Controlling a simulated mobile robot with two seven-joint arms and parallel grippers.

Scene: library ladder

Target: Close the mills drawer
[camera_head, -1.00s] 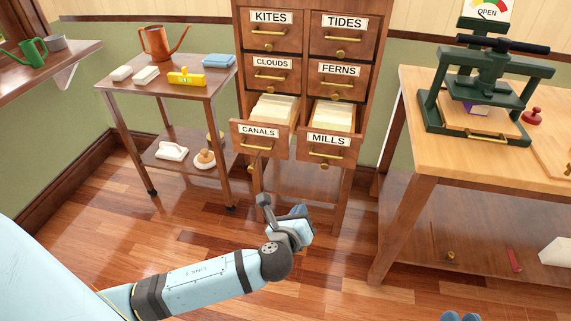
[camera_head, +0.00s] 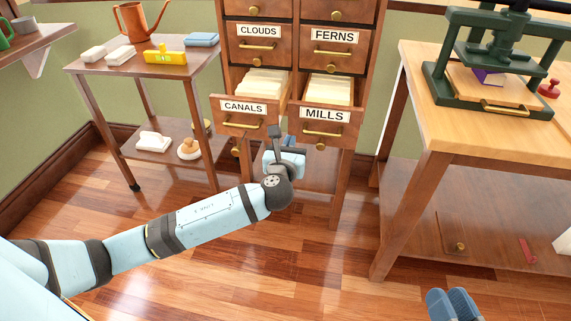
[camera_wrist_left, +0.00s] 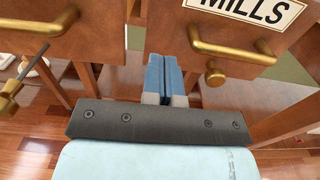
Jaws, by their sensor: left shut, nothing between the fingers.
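The mills drawer (camera_head: 340,129) is pulled out of the wooden card cabinet, with pale cards inside and a brass handle (camera_head: 322,133) on its labelled front. In the left wrist view the mills drawer (camera_wrist_left: 205,22) is at the upper right, with its brass handle (camera_wrist_left: 233,52) close by. My left gripper (camera_head: 290,143) is shut and empty, just below and left of the mills drawer's handle. In the left wrist view its blue fingers (camera_wrist_left: 163,72) are together, left of that handle. My right gripper (camera_head: 455,304) shows only partly at the bottom edge, away from the cabinet.
The canals drawer (camera_head: 228,118) is also pulled out, directly left of the mills drawer. The ferns drawer (camera_head: 345,50) above is closed. A side table (camera_head: 100,66) stands at left and a workbench (camera_head: 430,125) with a green press (camera_head: 440,85) at right. The floor in front is clear.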

